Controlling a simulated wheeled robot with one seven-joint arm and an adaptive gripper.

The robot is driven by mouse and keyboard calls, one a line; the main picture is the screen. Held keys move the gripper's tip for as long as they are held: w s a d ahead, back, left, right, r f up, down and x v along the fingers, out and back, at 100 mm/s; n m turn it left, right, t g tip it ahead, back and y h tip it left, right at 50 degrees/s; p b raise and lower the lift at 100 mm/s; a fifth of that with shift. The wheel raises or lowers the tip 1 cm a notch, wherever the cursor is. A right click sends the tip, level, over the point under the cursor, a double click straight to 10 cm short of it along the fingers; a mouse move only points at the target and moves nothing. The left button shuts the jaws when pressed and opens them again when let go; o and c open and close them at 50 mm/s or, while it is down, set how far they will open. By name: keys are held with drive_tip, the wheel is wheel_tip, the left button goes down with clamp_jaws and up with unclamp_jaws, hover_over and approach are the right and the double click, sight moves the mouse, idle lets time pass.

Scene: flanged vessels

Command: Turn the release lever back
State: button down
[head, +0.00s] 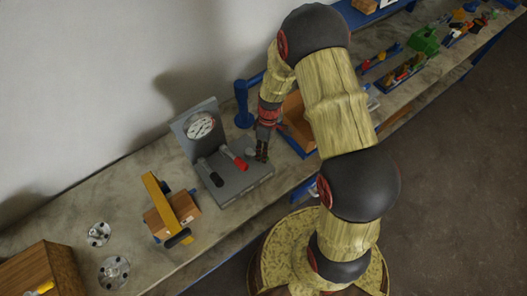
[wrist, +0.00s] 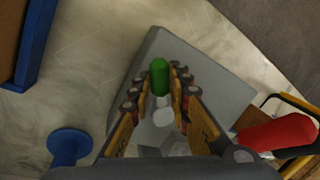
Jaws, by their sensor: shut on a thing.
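A grey gauge stand (head: 243,187) stands on the bench with a round dial (head: 201,125) on its upright panel. A lever with a red handle (head: 240,164) and a lever with a black handle (head: 216,179) stick out from it. My gripper (head: 262,153) is at the right part of the stand's base. In the wrist view its fingers close on the green handle (wrist: 160,72) of a small lever, taken as the release lever. A pale shaft shows below the green handle. The red handle (wrist: 282,132) is also in the wrist view, to the right and apart from my fingers.
A blue post (head: 242,103) stands behind the stand, and a blue-edged wooden bin (head: 294,112) is close to my gripper's right. A wooden block with a yellow bar (head: 172,207) and metal flanges (head: 98,234) are at the left. Bare bench lies between.

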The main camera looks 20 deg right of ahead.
drive_tip(key=m+b, duration=0.1)
drive_tip(key=s+a+m+b, duration=0.1)
drive_tip(key=m, duration=0.1)
drive_tip(key=shift+s+a+m+t+y, duration=0.1)
drive_tip(key=shift+m+t+y, duration=0.2)
drive_tip(key=shift+t, duration=0.1)
drive_tip(key=shift+s+a+m+t+b, duration=0.2)
drive_tip(key=shift+a+m+b, duration=0.2)
drive_tip(key=shift+m, duration=0.35)
drive_tip(key=shift+s+a+m+t+b, duration=0.15)
drive_tip(key=shift+a+m+b, duration=0.2)
drive_tip(key=shift+m, duration=0.4)
drive_tip(key=c, duration=1.7)
unclamp_jaws()
drive_tip(key=shift+c, duration=0.2)
drive_tip(key=shift+o, duration=0.4)
drive_tip(key=v, duration=1.2)
drive_tip(key=shift+d, duration=0.15)
